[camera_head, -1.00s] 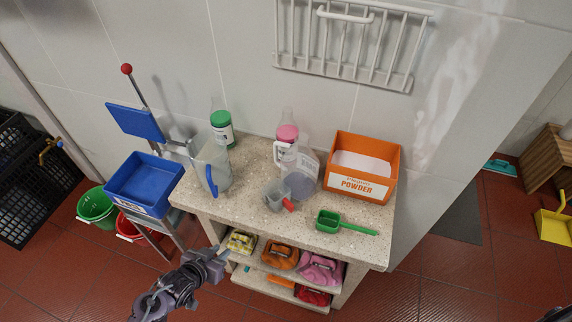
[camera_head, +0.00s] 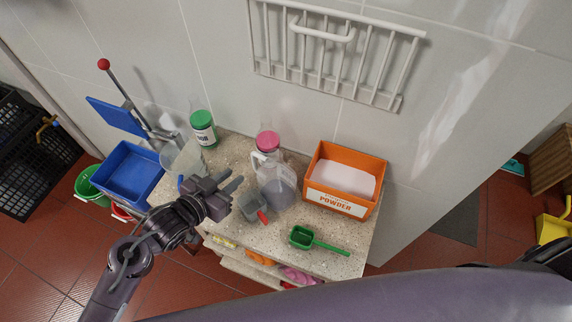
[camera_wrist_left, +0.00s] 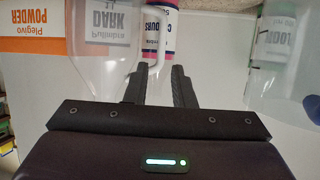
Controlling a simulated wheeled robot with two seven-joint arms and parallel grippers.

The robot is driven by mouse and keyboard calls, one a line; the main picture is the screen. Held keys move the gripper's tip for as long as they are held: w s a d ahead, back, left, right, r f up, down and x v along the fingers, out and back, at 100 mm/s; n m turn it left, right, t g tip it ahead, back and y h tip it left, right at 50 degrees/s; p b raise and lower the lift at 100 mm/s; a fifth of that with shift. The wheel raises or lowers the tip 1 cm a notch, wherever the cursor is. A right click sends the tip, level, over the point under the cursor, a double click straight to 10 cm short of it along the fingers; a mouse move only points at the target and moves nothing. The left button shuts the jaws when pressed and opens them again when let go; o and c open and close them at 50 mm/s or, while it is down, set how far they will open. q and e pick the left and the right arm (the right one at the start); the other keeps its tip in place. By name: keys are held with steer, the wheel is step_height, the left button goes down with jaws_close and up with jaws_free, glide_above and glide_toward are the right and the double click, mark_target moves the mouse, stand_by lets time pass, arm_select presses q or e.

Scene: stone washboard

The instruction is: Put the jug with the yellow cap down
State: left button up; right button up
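No yellow cap shows in any view. A clear jug (camera_head: 276,187) stands on the stone worktop (camera_head: 225,240). It also shows at the left of the left wrist view (camera_wrist_left: 98,75), with a label reading "DARK"; its cap cannot be made out. My left gripper (camera_head: 236,180) is just left of this jug in the head view, fingers towards it. In the left wrist view the two fingers (camera_wrist_left: 160,72) are apart, beside the jug's handle side; I see nothing clearly gripped. My right gripper is not in view.
A pink-capped bottle (camera_head: 267,141) and green-capped bottle (camera_head: 203,127) stand behind. A grey measuring cup (camera_head: 250,206), green scoop (camera_head: 303,237) and orange powder box (camera_head: 337,203) are nearby. A clear pitcher (camera_head: 182,160) is at the left.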

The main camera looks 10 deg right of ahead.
arm_select(q)
steer(key=p+x, duration=0.2)
steer(key=x, duration=0.5)
steer(key=shift+w+d+r, duration=0.2)
steer(key=shift+w+d, duration=0.05)
steer(key=shift+w, duration=0.25)
jaws_close()
